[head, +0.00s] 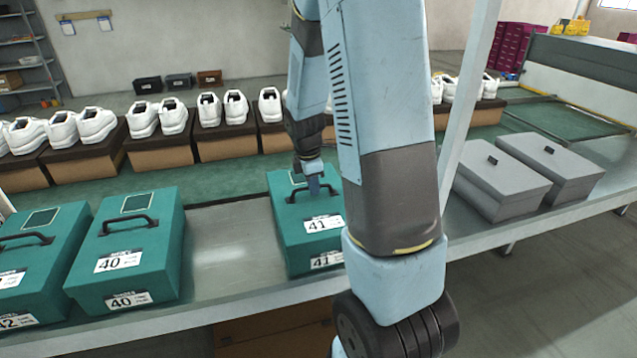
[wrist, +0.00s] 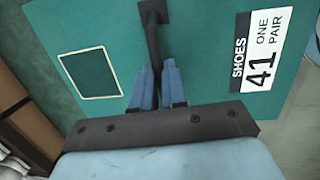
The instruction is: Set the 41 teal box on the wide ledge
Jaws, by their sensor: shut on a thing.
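The teal box marked 41 (head: 290,236) is on the grey ledge (head: 225,245) in the head view, upright, with its label facing the front. My gripper (head: 313,192) is above its lid, shut on the dark handle. In the wrist view, the blue fingers (wrist: 158,85) close around the handle (wrist: 152,30) of the teal box (wrist: 200,50), and the label 41 shows at right. My arm hides the right side of the box in the head view. I cannot tell whether its base touches the ledge.
Two teal boxes stand to the left, one marked 40 (head: 130,248) and one marked 42 (head: 35,260). Two grey boxes (head: 503,183) stand on the right. White shoes on brown boxes (head: 160,150) line the back. Bare ledge lies between the 40 and 41 boxes.

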